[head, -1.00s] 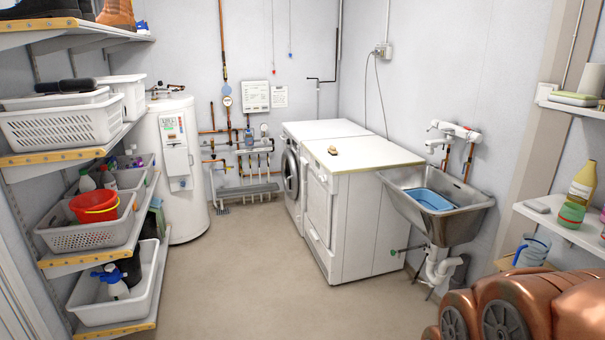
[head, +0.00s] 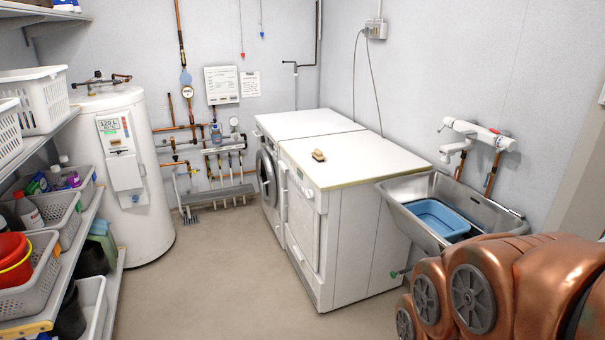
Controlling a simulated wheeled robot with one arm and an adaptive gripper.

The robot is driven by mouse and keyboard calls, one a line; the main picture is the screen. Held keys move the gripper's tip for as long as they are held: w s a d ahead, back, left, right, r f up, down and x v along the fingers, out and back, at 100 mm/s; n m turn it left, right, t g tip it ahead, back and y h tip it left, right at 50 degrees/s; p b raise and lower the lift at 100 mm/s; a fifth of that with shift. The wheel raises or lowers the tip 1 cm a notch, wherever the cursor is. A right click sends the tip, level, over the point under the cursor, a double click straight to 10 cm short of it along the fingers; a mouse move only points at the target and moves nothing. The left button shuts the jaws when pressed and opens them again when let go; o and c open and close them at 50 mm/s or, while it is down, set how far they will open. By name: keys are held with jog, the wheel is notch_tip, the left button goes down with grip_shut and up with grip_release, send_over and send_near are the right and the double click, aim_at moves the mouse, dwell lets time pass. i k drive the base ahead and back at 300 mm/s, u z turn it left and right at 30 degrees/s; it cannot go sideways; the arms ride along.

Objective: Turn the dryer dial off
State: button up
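Two white front-loading machines stand side by side against the right wall. The farther one (head: 268,180) has a round dark door. I see the fronts at a steep angle, so the dial's setting is too small to tell. My copper-coloured arm fills the lower right, well to the right of the machines. My gripper is out of view.
A brush (head: 318,156) lies on the nearer machine's top. A steel sink (head: 415,190) with a blue basin (head: 437,217) stands to its right. Shelves with baskets (head: 40,100) line the left side. A white water tank (head: 125,180) stands at the back left. The floor between is clear.

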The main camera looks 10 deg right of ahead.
aim_at(309, 194)
jog(key=u, duration=0.05)
jog(key=i, duration=0.35)
jog(key=u, duration=0.75)
jog(key=i, duration=0.9)
jog(key=u, duration=0.45)
jog(key=i, duration=0.9)
jog(key=z, duration=0.25)
